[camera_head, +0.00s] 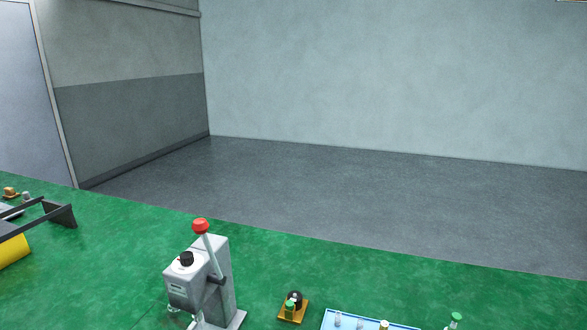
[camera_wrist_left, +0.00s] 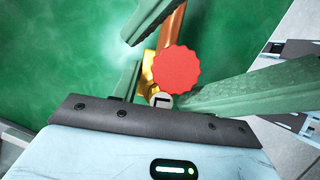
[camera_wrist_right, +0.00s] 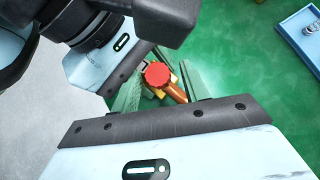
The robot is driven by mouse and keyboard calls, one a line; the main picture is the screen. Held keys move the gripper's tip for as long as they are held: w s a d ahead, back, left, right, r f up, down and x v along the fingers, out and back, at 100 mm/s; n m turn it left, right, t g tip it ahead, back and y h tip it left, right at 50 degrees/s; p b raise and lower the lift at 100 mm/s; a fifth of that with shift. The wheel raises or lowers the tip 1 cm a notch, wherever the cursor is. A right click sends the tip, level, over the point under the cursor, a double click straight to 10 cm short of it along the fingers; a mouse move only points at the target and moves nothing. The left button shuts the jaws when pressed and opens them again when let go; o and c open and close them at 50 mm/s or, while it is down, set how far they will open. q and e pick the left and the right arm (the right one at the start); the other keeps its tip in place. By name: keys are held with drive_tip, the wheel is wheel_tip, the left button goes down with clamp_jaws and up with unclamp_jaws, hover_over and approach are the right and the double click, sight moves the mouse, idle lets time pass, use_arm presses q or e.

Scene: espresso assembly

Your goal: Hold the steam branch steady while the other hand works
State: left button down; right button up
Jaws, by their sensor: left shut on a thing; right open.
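The steam branch shows in the left wrist view as a copper pipe (camera_wrist_left: 175,28) with a brass body (camera_wrist_left: 148,70) and a scalloped red knob (camera_wrist_left: 180,72). My left gripper (camera_wrist_left: 152,82) is shut on its brass part, just under the knob. In the right wrist view, the red knob (camera_wrist_right: 157,74) and a short copper length (camera_wrist_right: 176,93) show. My right gripper (camera_wrist_right: 161,84) is open, with its green fingers on either side of the knob; I cannot tell whether they touch the branch. Neither gripper shows in the head view.
A grey lever machine (camera_head: 215,280) with a red-tipped lever stands on the green surface. A small wooden block with a dark knob (camera_head: 294,308) and a blue tray (camera_head: 345,321) are to its right. The blue tray also shows in the right wrist view (camera_wrist_right: 290,30). My two grippers are close together.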

drive_tip(key=v, duration=1.2)
drive_tip(key=shift+c, duration=0.7)
drive_tip(key=shift+w+d+f+n+g+y, duration=0.1)
drive_tip(key=shift+w+f+n+g+y, duration=0.15)
drive_tip(key=shift+w+n+g, duration=0.45)
drive_tip(key=shift+w+f+n+g+y, duration=0.2)
drive_tip(key=shift+w+n+g+y, duration=0.15)
drive_tip(key=shift+w+n, duration=0.35)
drive_tip(key=shift+w+d+f+n+g+y, duration=0.1)
drive_tip(key=shift+w+f+n+g+y, duration=0.15)
drive_tip(key=shift+w+n+g, duration=0.45)
drive_tip(key=shift+s, duration=0.25)
drive_tip(key=shift+x, duration=5)
drive_tip(key=shift+w, duration=0.15)
